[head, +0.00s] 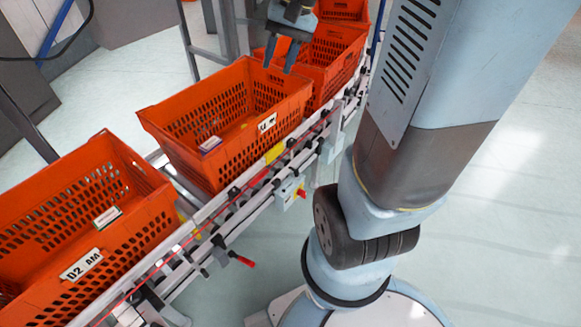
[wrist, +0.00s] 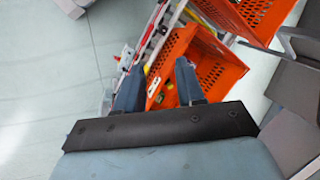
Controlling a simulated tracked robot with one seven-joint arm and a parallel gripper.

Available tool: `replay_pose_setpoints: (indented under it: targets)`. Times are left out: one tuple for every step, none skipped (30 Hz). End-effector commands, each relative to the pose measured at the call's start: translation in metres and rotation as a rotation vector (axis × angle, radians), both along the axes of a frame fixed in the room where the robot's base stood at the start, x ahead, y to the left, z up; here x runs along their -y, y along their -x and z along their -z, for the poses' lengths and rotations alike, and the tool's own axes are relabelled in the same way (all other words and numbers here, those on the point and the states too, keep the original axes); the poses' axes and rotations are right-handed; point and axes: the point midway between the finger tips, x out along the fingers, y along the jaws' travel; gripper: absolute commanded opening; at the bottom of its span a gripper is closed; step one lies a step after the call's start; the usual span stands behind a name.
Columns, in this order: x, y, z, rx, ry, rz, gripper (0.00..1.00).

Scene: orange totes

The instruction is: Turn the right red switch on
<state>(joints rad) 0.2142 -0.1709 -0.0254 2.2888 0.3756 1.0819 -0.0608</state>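Two small red parts show along the front of the conveyor rail in the head view. The right one is a red knob (head: 301,193) on a small pale box with yellow. The left one is a red handle (head: 244,261) sticking out below the rail. I cannot tell whether either is on or off. My gripper (head: 278,66) is above the far end of the middle tote, well away from both. In the wrist view my gripper (wrist: 158,80) is open, with nothing between its fingers and an orange tote beyond them. I cannot make out the switches clearly there.
Orange totes stand in a row on the conveyor: a near one (head: 150,215), a middle one (head: 160,125) and more behind. The near and middle totes hold small boxes. The conveyor rail (head: 215,222) runs along their front. The floor (head: 500,200) to the right is clear.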

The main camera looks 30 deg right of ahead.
Motion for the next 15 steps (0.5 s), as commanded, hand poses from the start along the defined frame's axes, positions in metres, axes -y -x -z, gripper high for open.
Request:
replay_pose_setpoints:
  targets:
    - [0.005,-0.01,0.009,-0.032,-0.03,0.024,0.38]
    - [0.007,-0.015,0.013,-0.049,-0.049,0.037,0.38]
    - [0.009,-0.022,0.019,-0.071,-0.075,0.054,0.38]
    - [0.012,-0.027,0.023,-0.087,-0.094,0.067,0.38]
    - [0.014,-0.032,0.028,-0.102,-0.113,0.082,0.38]
    - [0.017,-0.039,0.034,-0.123,-0.139,0.101,0.38]
    - [0.02,-0.044,0.039,-0.138,-0.158,0.115,0.38]
    - [0.023,-0.049,0.044,-0.154,-0.178,0.129,0.38]
    - [0.026,-0.056,0.051,-0.172,-0.204,0.149,0.38]
    - [0.029,-0.061,0.056,-0.187,-0.224,0.163,0.38]
    - [0.032,-0.065,0.062,-0.201,-0.244,0.178,0.38]
    - [0.036,-0.072,0.069,-0.218,-0.271,0.197,0.38]
    - [0.04,-0.077,0.075,-0.232,-0.29,0.212,0.38]
    - [0.043,-0.081,0.081,-0.245,-0.311,0.228,0.38]
    - [0.047,-0.087,0.089,-0.262,-0.338,0.247,0.38]
